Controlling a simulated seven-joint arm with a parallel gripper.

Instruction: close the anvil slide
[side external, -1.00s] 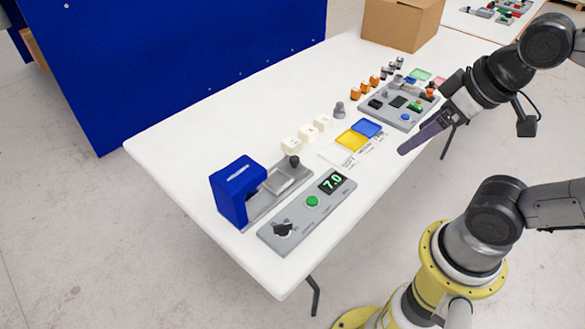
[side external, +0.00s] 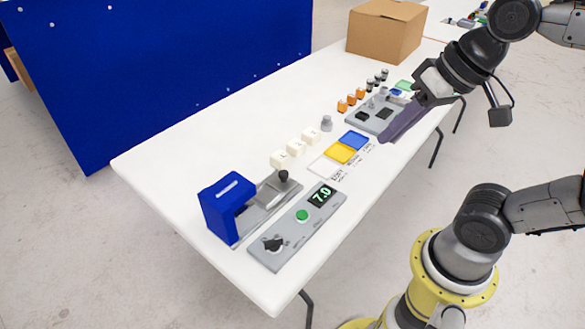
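The blue press (side external: 228,208) stands at the near left of the white table. Its anvil slide (side external: 266,198) is a grey plate on a rail, sticking out of the press toward the upper right. A black knob (side external: 283,176) stands on the slide's outer end. My gripper (side external: 387,138) is far to the right of the slide, near the table's right edge, with its long purple-grey fingers pointing down and left. It touches neither slide nor knob. The fingers overlap in this view, so the gap between them is hidden. I see nothing held.
A control panel (side external: 297,228) with a green button, a dial and a display reading 7.0 lies beside the press. White blocks (side external: 296,148), yellow and blue pads (side external: 341,153) and a grey device (side external: 370,118) line the table. A cardboard box (side external: 385,30) stands behind. The table's left side is clear.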

